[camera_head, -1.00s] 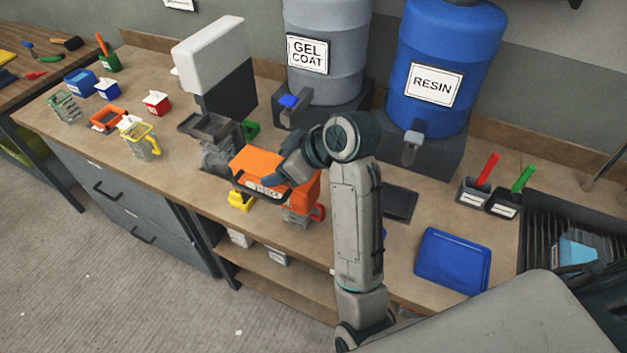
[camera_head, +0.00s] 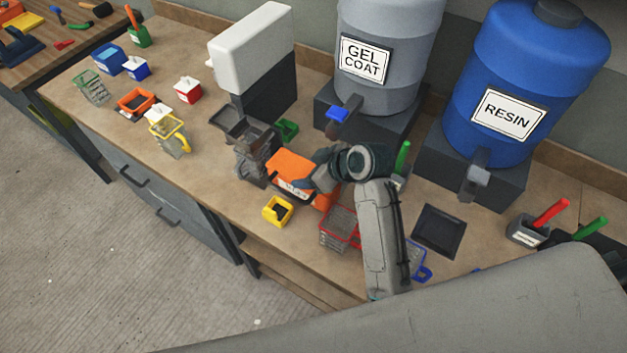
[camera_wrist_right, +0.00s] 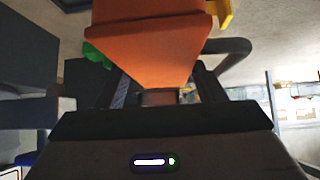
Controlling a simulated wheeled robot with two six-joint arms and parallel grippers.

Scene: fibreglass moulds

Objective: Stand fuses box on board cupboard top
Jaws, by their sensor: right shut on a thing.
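The orange box (camera_head: 290,164), with a white label on its front too small to read, is held by my right gripper (camera_head: 318,182). In the right wrist view the orange box (camera_wrist_right: 150,45) fills the space ahead of the gripper fingers (camera_wrist_right: 160,95), which are shut on it. In the head view it appears above the worktop, close to the grey rack and the yellow bin; its exact height is hard to tell. My left gripper is not in view. I cannot make out a board cupboard in these frames.
A yellow bin (camera_head: 278,211), a red basket (camera_head: 339,228) and a grey rack (camera_head: 252,150) stand close around the held box. Gel coat (camera_head: 385,60) and resin (camera_head: 520,90) drums stand behind.

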